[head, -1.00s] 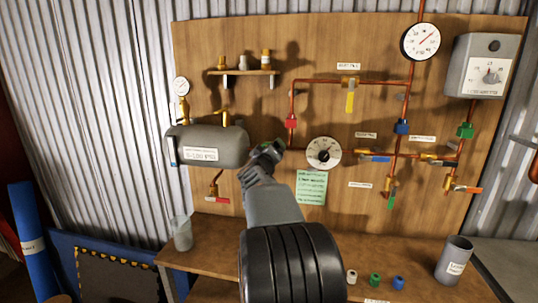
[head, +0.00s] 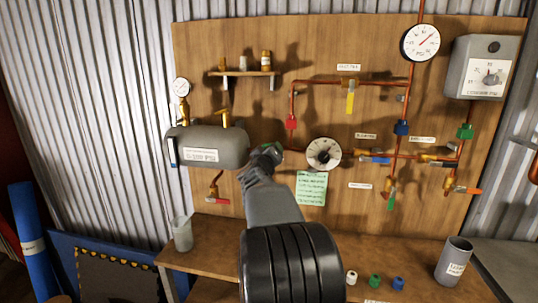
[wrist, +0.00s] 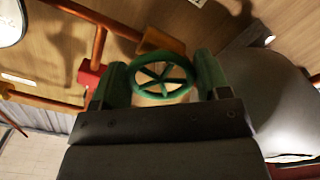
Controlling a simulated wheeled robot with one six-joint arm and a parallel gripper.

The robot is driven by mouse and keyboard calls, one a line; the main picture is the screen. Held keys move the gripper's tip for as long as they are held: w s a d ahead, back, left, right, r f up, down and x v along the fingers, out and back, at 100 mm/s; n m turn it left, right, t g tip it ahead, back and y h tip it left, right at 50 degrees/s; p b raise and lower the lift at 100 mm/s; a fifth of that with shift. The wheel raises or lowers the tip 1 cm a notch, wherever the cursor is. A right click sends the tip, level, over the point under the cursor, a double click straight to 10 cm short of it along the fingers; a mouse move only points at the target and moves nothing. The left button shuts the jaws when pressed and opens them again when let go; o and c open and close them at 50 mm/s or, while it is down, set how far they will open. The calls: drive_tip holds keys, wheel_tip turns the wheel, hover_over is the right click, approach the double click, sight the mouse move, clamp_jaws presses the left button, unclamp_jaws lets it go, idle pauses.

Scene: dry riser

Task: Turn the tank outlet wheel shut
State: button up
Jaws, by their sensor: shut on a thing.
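The tank outlet wheel is a green spoked handwheel (wrist: 162,79), clear in the wrist view between the two green-padded fingers of my gripper (wrist: 164,88). The fingers are shut on its rim from both sides. A brass valve body (wrist: 160,42) shows behind the wheel. In the head view my gripper (head: 265,153) is at the right end of the grey tank (head: 215,143), and my arm and gripper hide most of the wheel there.
A red fitting (head: 291,122) on copper pipe and a round dial gauge (head: 323,154) are close to the right of my gripper. A green note (head: 311,188) hangs below the gauge. A shelf (head: 242,73) with small brass parts is above.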

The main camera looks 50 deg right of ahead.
drive_tip(key=shift+m, duration=0.4)
drive_tip(key=o, duration=0.9)
drive_tip(key=p+v, duration=0.1)
drive_tip(key=v, duration=1.2)
drive_tip(key=shift+s+a, duration=0.25)
drive_tip(key=shift+a, duration=0.1)
